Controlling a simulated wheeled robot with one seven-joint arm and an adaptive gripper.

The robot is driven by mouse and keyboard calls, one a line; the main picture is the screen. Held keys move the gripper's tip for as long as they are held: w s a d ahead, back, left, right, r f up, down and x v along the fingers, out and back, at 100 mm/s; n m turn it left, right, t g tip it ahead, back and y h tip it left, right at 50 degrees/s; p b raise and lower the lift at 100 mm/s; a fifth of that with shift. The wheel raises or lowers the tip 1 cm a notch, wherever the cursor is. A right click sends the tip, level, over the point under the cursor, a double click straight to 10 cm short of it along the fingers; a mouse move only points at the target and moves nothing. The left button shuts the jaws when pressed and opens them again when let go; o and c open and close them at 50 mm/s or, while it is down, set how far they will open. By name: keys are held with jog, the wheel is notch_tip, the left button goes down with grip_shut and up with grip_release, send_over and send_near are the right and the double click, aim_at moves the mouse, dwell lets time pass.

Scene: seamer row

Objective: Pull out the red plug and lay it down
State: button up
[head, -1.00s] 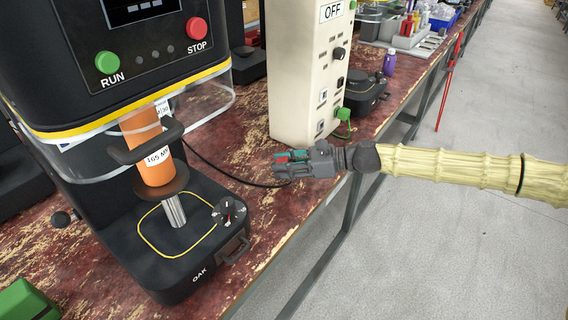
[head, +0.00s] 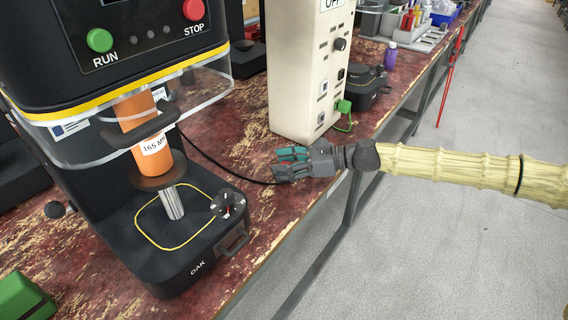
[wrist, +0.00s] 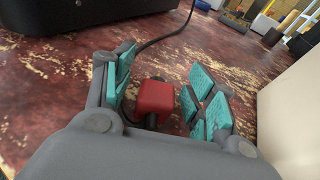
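The red plug (wrist: 155,99) is a small red block, seen in the wrist view between the fingers of my gripper (wrist: 162,88). The teal finger pads stand apart, with gaps on both sides of the plug. It appears to be down on the worn red bench, but its contact with the surface is not clear. A black cable (wrist: 168,34) runs across the bench near it.
The black seamer (head: 130,30) with an orange cylinder (head: 138,120) stands at left. A green plug (head: 343,106) sits in the control box's side. A black device (head: 367,92) and purple bottle (head: 390,57) are behind it. Bare bench (head: 255,215) lies by the front edge.

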jog(key=v, duration=1.2)
dwell(0.5)
